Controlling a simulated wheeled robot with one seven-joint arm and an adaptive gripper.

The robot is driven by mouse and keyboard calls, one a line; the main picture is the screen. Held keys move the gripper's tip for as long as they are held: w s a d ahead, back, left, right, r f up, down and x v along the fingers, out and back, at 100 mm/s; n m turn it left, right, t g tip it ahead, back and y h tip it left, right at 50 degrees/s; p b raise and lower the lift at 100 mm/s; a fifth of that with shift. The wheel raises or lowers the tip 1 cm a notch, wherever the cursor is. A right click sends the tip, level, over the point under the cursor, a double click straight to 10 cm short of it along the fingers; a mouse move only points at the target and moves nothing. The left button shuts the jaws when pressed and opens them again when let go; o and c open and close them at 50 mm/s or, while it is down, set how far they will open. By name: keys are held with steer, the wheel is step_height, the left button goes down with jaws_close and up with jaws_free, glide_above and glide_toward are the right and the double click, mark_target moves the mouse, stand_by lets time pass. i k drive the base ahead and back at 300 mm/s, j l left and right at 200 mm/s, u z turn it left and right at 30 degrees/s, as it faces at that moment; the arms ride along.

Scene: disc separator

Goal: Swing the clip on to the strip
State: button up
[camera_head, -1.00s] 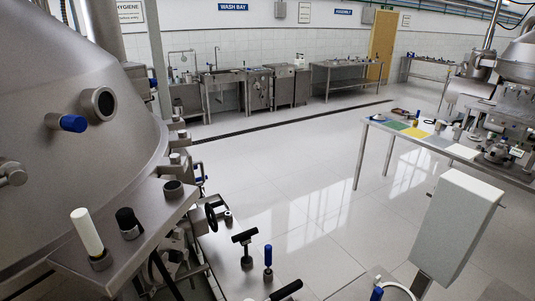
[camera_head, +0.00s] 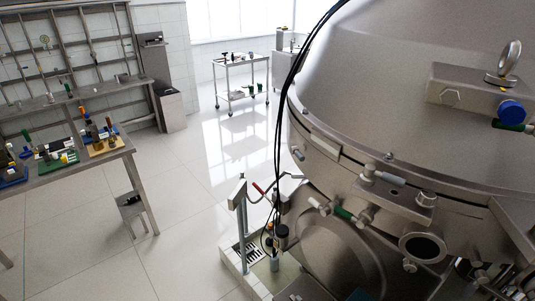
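A large steel separator (camera_head: 400,110) fills the right of the head view. I cannot tell which part is the clip or the strip. A pale narrow plate (camera_head: 325,147) lies along the hood's lower edge at its left. Below it, a fitting with a grey-tipped handle (camera_head: 388,178) and a green-and-steel handle (camera_head: 345,214) stick out from the body. At the upper right, a steel block (camera_head: 470,92) carries an eye bolt (camera_head: 509,60) and a blue knob (camera_head: 512,110). My gripper is not in view.
A steel bench (camera_head: 95,158) with coloured trays and tools stands at the left. A small trolley (camera_head: 240,75) stands at the back. Black cables (camera_head: 290,90) hang down the separator's left side. A post (camera_head: 240,222) stands at its foot. The tiled floor (camera_head: 185,225) between is clear.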

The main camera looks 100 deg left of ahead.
mark_target(295, 149)
steer(key=u, duration=3.2)
steer(key=i+j+u, duration=0.25)
steer(key=i+j, duration=0.25)
steer(key=i, duration=0.05)
